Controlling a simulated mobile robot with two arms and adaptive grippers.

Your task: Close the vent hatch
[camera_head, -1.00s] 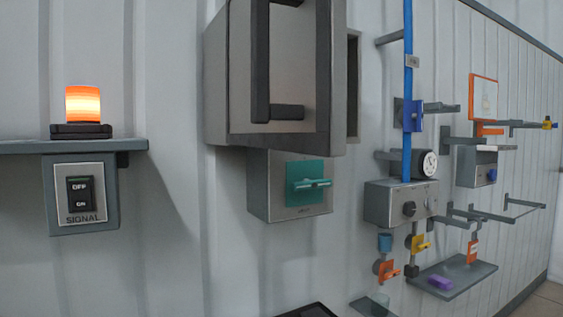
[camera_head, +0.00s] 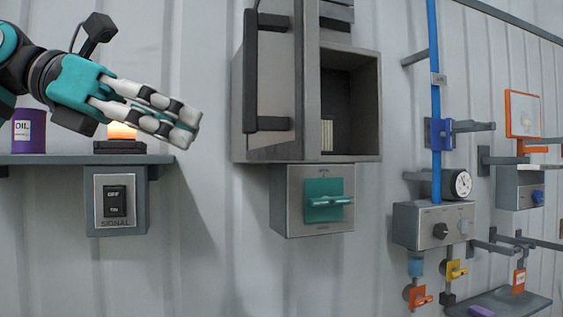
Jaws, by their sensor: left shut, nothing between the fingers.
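The vent hatch is a grey metal wall box with an open front. Its door (camera_head: 302,85) stands swung out toward the left and bears a long dark handle (camera_head: 251,75). The dark interior (camera_head: 350,105) shows to the right of the door, with a small pale slatted part low inside. My left gripper (camera_head: 193,132) is to the left of the hatch, in front of the shelf and apart from the handle. Its fingers are together and empty, pointing right. My right gripper is out of view.
A shelf (camera_head: 60,160) at left holds an oil can (camera_head: 29,132) and a lit orange lamp (camera_head: 122,131), partly behind my gripper. A signal switch (camera_head: 116,200) hangs below. A teal-handled box (camera_head: 325,200) sits under the hatch. Pipes and valves fill the right wall.

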